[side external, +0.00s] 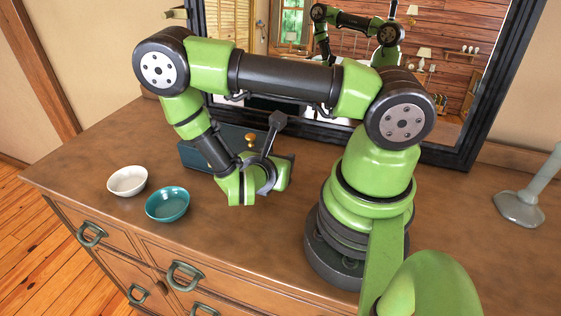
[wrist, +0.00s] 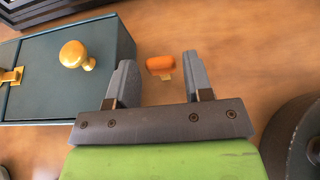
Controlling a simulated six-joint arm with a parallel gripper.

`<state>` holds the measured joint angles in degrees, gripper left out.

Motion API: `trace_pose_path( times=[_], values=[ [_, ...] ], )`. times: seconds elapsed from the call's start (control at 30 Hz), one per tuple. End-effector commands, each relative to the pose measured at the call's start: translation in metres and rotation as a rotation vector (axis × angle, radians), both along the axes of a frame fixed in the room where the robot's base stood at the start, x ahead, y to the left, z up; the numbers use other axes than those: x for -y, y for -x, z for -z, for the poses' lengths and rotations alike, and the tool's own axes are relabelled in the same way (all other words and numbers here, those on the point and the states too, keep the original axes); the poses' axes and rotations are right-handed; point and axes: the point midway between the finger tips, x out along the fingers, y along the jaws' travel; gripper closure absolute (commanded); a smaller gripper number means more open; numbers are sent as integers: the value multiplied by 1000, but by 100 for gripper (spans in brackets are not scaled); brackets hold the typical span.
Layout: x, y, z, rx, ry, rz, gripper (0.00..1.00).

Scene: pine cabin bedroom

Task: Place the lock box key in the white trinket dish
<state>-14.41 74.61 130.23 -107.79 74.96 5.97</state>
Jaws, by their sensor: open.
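The key (wrist: 160,64), with an orange head and a small brass-coloured part, lies on the wooden top in the wrist view. My gripper (wrist: 158,60) is open, and its two grey fingers show on either side of the key in that picture; I cannot tell the height gap. In the side view my gripper (side external: 282,166) is low, right of the dark teal box, and the key is hidden there. The white trinket dish (side external: 127,181) stands at the left of the dresser and looks empty.
A teal bowl (side external: 167,205) stands right next to the white dish. The dark teal box (side external: 190,155) with a brass knob (wrist: 73,54) is close to my gripper's left. A framed mirror (side external: 478,95) stands behind. A grey-green stand (side external: 522,205) is at far right.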

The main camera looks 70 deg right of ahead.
Motion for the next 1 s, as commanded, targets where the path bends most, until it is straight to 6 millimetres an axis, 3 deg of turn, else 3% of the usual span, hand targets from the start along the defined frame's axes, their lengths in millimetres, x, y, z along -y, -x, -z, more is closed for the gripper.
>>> trace_pose_path(
  times=[0.27, 0.43, 0.5, 0.77, 1.0],
  values=[
    [3, 0, 2, 0, -1, -1, 53],
    [3, 0, 1, 0, -1, -1, 89],
    [3, 0, 1, 0, 0, -1, 93],
    [3, 0, 0, 1, 0, -1, 93],
    [3, -1, -19, 4, -1, -1, 93]
  ],
)
